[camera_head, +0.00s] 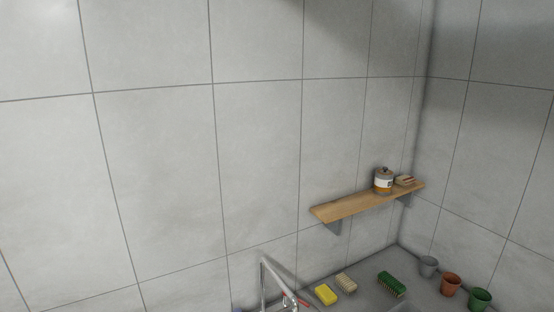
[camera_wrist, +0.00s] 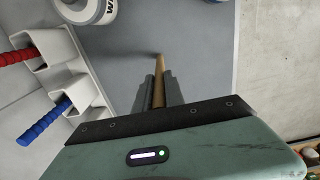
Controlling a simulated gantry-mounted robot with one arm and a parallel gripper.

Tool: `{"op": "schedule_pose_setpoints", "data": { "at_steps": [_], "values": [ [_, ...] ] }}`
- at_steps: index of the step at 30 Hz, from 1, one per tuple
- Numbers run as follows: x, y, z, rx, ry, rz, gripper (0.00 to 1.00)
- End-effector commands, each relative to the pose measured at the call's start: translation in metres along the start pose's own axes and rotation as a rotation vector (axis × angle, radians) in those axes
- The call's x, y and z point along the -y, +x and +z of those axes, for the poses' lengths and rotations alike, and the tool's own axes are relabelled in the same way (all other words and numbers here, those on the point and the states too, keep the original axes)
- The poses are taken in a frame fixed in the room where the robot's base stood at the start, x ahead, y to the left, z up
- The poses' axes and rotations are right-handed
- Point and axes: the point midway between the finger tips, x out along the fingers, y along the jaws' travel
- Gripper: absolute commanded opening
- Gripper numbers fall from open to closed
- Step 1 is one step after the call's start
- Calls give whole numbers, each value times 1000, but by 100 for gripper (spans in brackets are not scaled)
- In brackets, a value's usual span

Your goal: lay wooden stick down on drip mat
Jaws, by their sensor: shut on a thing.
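My gripper (camera_wrist: 159,92) shows in the wrist view, its two dark fingers shut on the wooden stick (camera_wrist: 159,66). The stick is light brown and juts out beyond the fingertips, away from the wrist; its rear part is hidden between the fingers. Beyond it lies a flat dark grey surface (camera_wrist: 205,45). I cannot tell whether this surface is the drip mat, or whether the stick touches it. Neither my gripper nor the stick is in the head view.
In the wrist view, a white rack (camera_wrist: 80,84) with red (camera_wrist: 18,57) and blue (camera_wrist: 45,121) handles stands left, and a white container (camera_wrist: 88,10) at the top. The head view shows a wooden shelf (camera_head: 345,207), a faucet (camera_head: 264,280), a yellow sponge (camera_head: 326,294) and a green brush (camera_head: 391,284).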

Motion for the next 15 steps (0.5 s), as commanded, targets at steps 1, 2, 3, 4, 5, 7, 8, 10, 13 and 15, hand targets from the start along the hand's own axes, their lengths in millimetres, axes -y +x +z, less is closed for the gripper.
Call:
{"op": "schedule_pose_setpoints", "data": {
  "at_steps": [1, 2, 3, 4, 5, 7, 8, 10, 13, 15],
  "values": [
    [0, 0, 0, 0, 0, 0, 0],
    [0, 0, 0, 0, 0, 0, 0],
    [0, 0, 0, 0, 0, 0, 0],
    [0, 0, 0, 0, 0, 0, 0],
    [0, 0, 0, 0, 0, 0, 0],
    [0, 0, 0, 0, 0, 0, 0],
    [0, 0, 0, 0, 0, 0, 0],
    [0, 0, 0, 0, 0, 0, 0],
    [0, -3, 0, 0, 0, 1, 0],
    [-1, -7, 0, 0, 1, 1, 0]
  ]
}}
